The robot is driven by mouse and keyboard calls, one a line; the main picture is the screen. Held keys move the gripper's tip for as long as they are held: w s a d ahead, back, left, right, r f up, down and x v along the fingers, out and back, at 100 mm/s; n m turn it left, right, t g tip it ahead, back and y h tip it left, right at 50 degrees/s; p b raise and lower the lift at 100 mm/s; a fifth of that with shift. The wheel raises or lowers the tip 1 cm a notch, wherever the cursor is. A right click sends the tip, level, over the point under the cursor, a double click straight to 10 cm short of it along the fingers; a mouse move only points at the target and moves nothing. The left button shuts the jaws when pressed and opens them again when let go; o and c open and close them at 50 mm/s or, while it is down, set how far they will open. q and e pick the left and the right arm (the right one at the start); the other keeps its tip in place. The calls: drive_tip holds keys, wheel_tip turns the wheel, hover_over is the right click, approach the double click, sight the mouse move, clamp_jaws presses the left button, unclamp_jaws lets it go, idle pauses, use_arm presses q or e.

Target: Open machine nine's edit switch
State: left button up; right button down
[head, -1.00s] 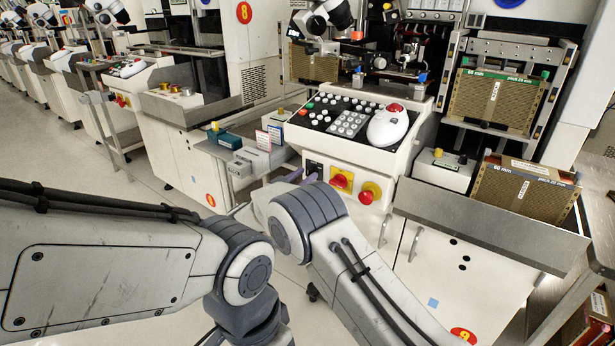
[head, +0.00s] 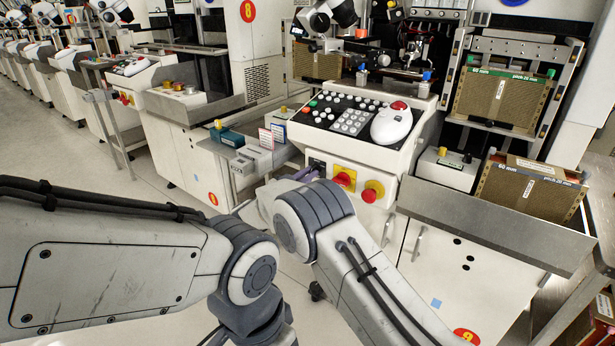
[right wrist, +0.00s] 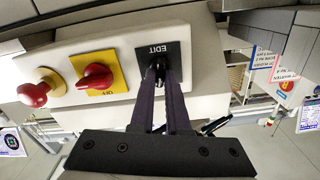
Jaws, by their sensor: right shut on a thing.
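Machine nine's white front panel (head: 350,208) stands in the middle of the head view, below the sloped keypad. Its edit switch (right wrist: 156,66) is a black knob on a black plate marked EDIT, which reads upside down in the right wrist view. In the head view the switch plate (head: 317,164) is small and partly covered. My right gripper (right wrist: 158,80) is shut on the knob, one dark finger on each side. In the head view the right gripper (head: 308,174) is mostly hidden behind its own arm. My left gripper is out of view.
Beside the switch are a red rotary knob on a yellow plate (right wrist: 95,77) and a red button (right wrist: 32,94) with a yellow collar. A keypad with a white mouse (head: 391,123) sits above.

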drive_tip(key=shift+s+f+m+b, duration=0.1)
drive_tip(key=shift+f+m+b, duration=0.1)
drive_tip(key=shift+m+b, duration=2.5)
drive_tip(key=shift+s+f+m+b, duration=0.15)
drive_tip(key=shift+m+b, duration=1.3)
drive_tip(key=shift+m, duration=2.45)
drive_tip(key=c, duration=0.9)
unclamp_jaws()
drive_tip(key=shift+c, duration=0.2)
drive_tip(key=shift+o, duration=0.2)
drive_tip(key=shift+w+r, duration=0.1)
drive_tip(key=shift+r, duration=0.05)
